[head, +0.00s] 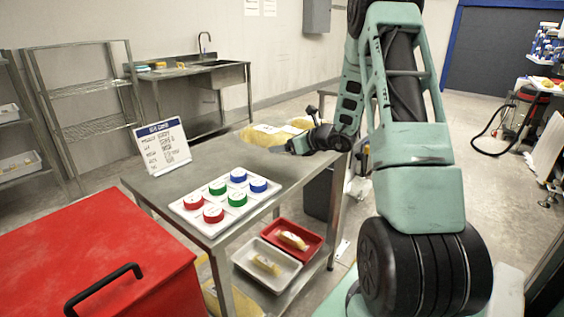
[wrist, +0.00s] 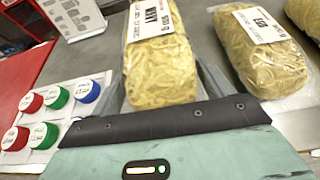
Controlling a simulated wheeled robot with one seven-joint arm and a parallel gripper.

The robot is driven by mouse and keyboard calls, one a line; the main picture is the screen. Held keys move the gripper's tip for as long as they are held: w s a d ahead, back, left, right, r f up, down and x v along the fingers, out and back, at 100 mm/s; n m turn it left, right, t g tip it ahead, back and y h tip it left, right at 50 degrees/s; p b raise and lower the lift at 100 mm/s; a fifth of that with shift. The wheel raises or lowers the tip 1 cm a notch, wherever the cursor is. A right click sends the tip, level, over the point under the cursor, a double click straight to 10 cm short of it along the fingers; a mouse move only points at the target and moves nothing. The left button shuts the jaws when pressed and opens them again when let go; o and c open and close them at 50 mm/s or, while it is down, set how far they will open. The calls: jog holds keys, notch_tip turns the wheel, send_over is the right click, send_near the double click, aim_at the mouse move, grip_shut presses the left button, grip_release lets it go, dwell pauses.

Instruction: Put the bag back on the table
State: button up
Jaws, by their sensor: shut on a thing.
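A clear bag of yellow pasta-like pieces with a white printed label (wrist: 160,62) is between the fingers of my gripper (wrist: 162,85), which is shut on it. In the head view the held bag (head: 258,136) is just left of my gripper (head: 288,147), over the far end of the steel table (head: 190,178). I cannot tell whether its underside touches the tabletop. A second labelled bag (wrist: 262,55) lies to its right in the wrist view, apart from it, with part of a third bag (wrist: 306,16) beyond.
A white tray of red, green and blue round pieces (head: 222,220) and a sign stand (head: 162,147) are on the table. A white tray (head: 243,258) and a red tray (head: 318,250), each with a bag, sit below. A red box (head: 110,260) is at front left.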

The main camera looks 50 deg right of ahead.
aim_at(286, 166)
jog(key=shift+f, duration=2.65)
jog(key=shift+f, duration=0.1)
jog(key=o, duration=1.5)
jog(key=shift+c, duration=0.2)
